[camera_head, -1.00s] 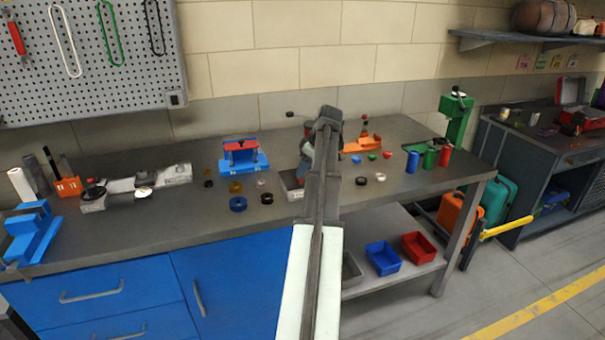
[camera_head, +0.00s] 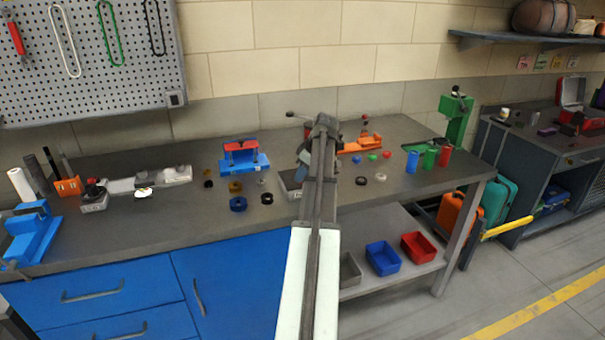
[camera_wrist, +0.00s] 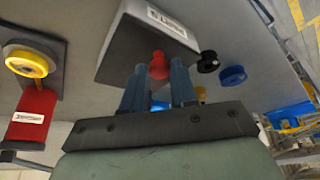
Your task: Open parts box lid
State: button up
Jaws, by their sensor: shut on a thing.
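The parts box is a small grey box with a white label; in the wrist view its dark top (camera_wrist: 125,45) fills the upper middle. A red knob (camera_wrist: 158,66) sits on that top. My gripper (camera_wrist: 158,90) has its two blue-grey fingers on either side of the knob and is shut on it. In the head view the box (camera_head: 290,181) stands on the workbench, partly hidden by my arm. My gripper (camera_head: 303,158) is just above it there. I cannot tell whether the lid is lifted from the box.
A blue ring (camera_head: 238,204) and a black ring (camera_head: 267,198) lie left of the box. A blue fixture (camera_head: 245,168) stands behind them. An orange fixture (camera_head: 362,145) and several small coloured parts are to the right. The bench front is mostly clear.

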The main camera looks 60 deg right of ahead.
grip_shut()
jog(key=w+d, duration=0.8)
jog(key=shift+w+d, duration=0.1)
jog(key=o, duration=0.7)
grip_release()
jog(key=shift+c, duration=0.2)
jog(key=v, duration=1.4)
